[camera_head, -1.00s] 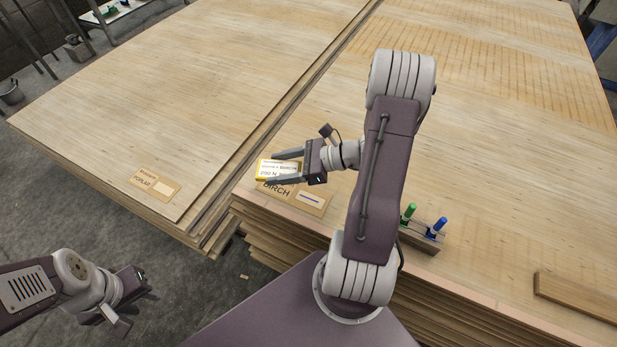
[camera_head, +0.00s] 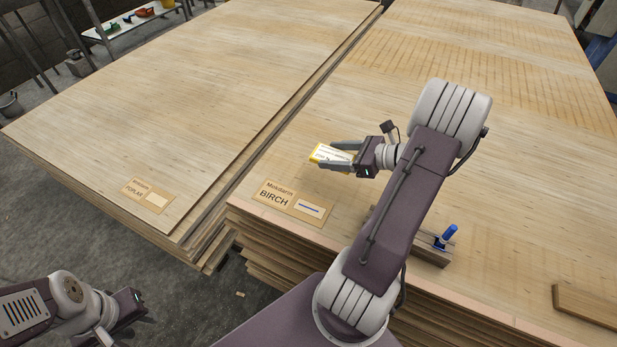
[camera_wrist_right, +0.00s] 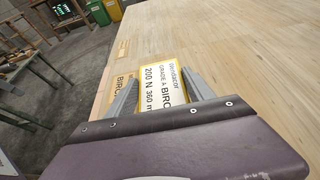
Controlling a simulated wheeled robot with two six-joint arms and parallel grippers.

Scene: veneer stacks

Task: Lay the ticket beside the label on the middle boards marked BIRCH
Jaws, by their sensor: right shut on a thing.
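The ticket (camera_head: 329,154) is a white card with a yellow edge. In the right wrist view the ticket (camera_wrist_right: 163,88) reads GRADE A BIRCH. My right gripper (camera_head: 342,156) is shut on it and holds it over the BIRCH boards, up and to the right of the label. The BIRCH label (camera_head: 277,197) lies at the near left corner of the BIRCH boards (camera_head: 330,100); part of it shows in the right wrist view (camera_wrist_right: 119,92). My left gripper (camera_head: 135,305) hangs low at the lower left, off the boards; its jaw state is unclear.
A POPLAR label (camera_head: 147,194) lies on the left stack (camera_head: 190,90), across a narrow gap. A wooden block with a blue-handled tool (camera_head: 447,237) stands near the front edge, partly behind my right arm. A loose board (camera_head: 585,306) lies at the right.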

